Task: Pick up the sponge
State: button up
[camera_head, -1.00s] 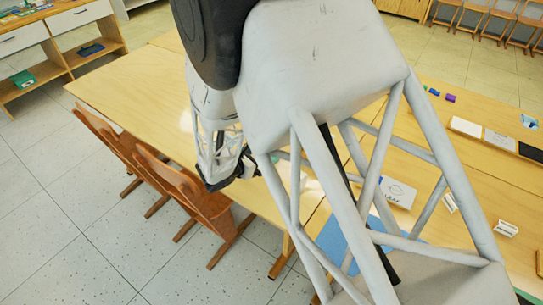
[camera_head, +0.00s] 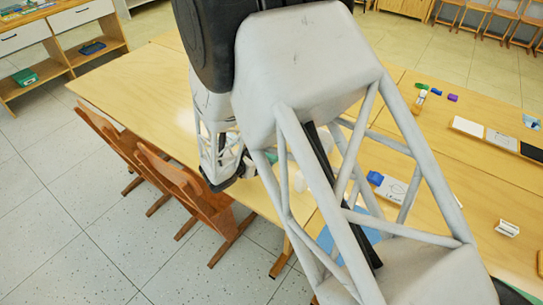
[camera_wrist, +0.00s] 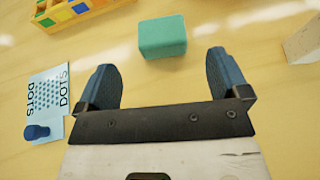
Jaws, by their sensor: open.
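The sponge is most likely the teal block (camera_wrist: 162,37), lying on the wooden table in the upper middle of the wrist view. My gripper (camera_wrist: 160,62) is open, with its two dark blue fingers spread wide and nothing between them. The block is ahead of the fingertips, roughly in line with the gap between them and apart from both. In the head view my arm hides most of the gripper and the area around it, so I cannot clearly make out the block there.
In the wrist view, a card marked DOTS (camera_wrist: 50,95) with a blue peg-like piece (camera_wrist: 37,132) lies at left. A yellow box of coloured pieces (camera_wrist: 75,10) is at upper left, a pale block (camera_wrist: 303,42) at upper right. Wooden chairs (camera_head: 180,190) stand along the table's near side.

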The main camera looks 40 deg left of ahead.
jog(key=shift+w, duration=0.1)
jog(key=shift+x, duration=2.55)
jog(key=shift+d+r, duration=0.15)
jog(key=c, duration=1)
jog(key=shift+r, duration=5)
